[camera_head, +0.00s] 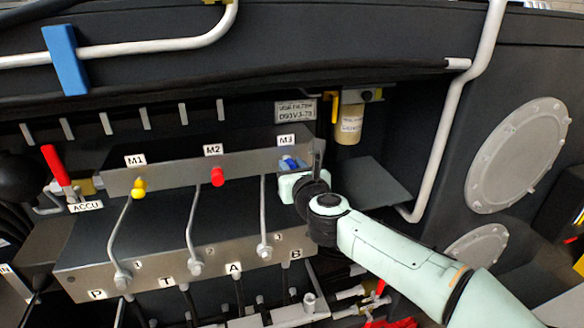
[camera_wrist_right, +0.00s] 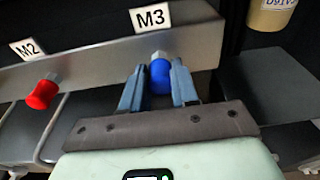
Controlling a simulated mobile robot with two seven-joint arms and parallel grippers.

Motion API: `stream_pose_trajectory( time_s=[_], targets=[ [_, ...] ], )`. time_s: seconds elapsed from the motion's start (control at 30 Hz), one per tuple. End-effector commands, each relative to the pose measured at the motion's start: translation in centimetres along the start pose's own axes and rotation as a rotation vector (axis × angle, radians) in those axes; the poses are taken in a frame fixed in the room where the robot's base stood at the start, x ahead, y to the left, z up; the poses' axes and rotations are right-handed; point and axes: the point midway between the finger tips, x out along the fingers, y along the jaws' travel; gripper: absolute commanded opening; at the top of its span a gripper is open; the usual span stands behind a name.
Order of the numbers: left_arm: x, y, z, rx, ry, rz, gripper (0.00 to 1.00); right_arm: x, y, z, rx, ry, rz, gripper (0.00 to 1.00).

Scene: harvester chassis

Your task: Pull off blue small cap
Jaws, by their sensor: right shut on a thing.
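The small blue cap (camera_wrist_right: 160,77) sits on a silver fitting below the M3 label (camera_wrist_right: 150,18) in the right wrist view. My right gripper (camera_wrist_right: 158,88) has its two blue-grey fingers on either side of the cap and is shut on it. In the head view my right gripper (camera_head: 291,166) reaches the M3 port from the right, and the cap is mostly hidden by the fingers there. My left gripper is not in view.
A yellow cap (camera_head: 138,188) sits at M1 and a red cap (camera_head: 217,177) at M2 on the metal bar (camera_head: 180,172). Bent metal pipes run below them. A filter (camera_head: 349,122) hangs right of M3. A red-handled valve (camera_head: 57,166) stands at the left.

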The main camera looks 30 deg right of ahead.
Motion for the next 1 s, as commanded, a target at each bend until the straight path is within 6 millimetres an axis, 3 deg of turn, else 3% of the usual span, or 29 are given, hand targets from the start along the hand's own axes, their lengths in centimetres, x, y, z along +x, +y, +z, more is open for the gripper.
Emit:
stream_pose_trajectory(
  time_s=[0.7, 1.0],
  targets=[
    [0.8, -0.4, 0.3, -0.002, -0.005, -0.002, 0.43, -3.4, 0.0, -0.5, 0.0, -0.002, 0.0, 0.0],
    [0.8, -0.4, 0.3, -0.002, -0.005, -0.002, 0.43, -3.7, 0.0, -0.5, 0.0, -0.001, 0.0, 0.0]
  ],
)
